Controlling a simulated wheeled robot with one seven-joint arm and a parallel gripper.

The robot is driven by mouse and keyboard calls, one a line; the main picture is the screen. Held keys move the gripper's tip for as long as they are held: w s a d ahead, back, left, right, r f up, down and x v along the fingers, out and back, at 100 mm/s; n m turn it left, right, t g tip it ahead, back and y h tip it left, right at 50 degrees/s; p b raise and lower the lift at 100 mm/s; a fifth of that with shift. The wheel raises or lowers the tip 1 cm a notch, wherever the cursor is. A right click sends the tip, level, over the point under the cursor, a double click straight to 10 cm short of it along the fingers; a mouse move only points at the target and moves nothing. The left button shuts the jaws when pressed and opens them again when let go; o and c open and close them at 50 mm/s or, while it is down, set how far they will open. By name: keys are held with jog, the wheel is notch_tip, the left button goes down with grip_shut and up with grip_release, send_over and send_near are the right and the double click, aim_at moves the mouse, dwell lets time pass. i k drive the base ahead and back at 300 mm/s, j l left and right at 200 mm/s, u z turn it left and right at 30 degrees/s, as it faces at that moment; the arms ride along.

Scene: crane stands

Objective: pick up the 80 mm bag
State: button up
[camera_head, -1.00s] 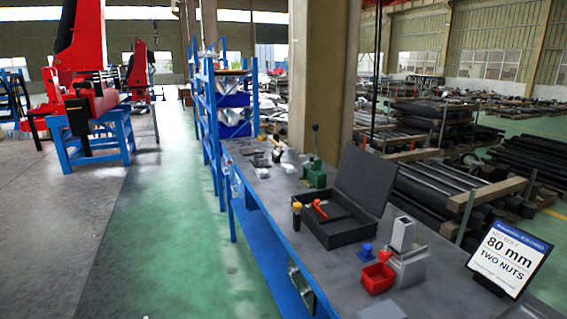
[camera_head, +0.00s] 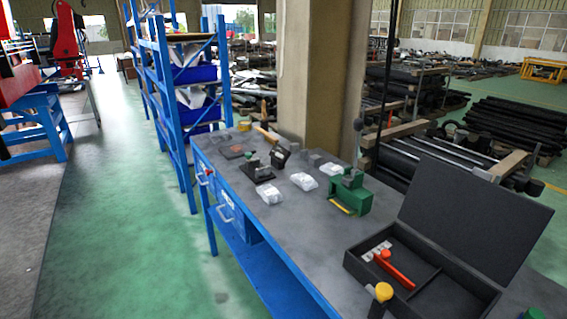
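Three small whitish, see-through bags lie on the grey top of the workbench. The nearest bag (camera_head: 253,216) is by the bench's left edge. A second bag (camera_head: 303,181) lies behind it to the right. A third bag (camera_head: 332,169) lies farther right, beside the green press. Any labels are too small to read, so I cannot tell which is the 80 mm bag. My gripper is not in view.
The bench (camera_head: 275,235) has a green hand press (camera_head: 351,196), an open black case (camera_head: 384,268) with a red-handled tool, and small dark fixtures (camera_head: 262,171). A blue shelf rack (camera_head: 178,120) and a pillar (camera_head: 315,75) stand behind. The green floor (camera_head: 125,220) at left is clear.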

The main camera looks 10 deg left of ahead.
aim_at(331, 169)
jog(key=i+j, duration=0.35)
jog(key=j, duration=0.15)
jog(key=i+j, duration=0.35)
jog(key=j, duration=0.2)
jog(key=i+j, duration=0.35)
jog(key=j, duration=0.15)
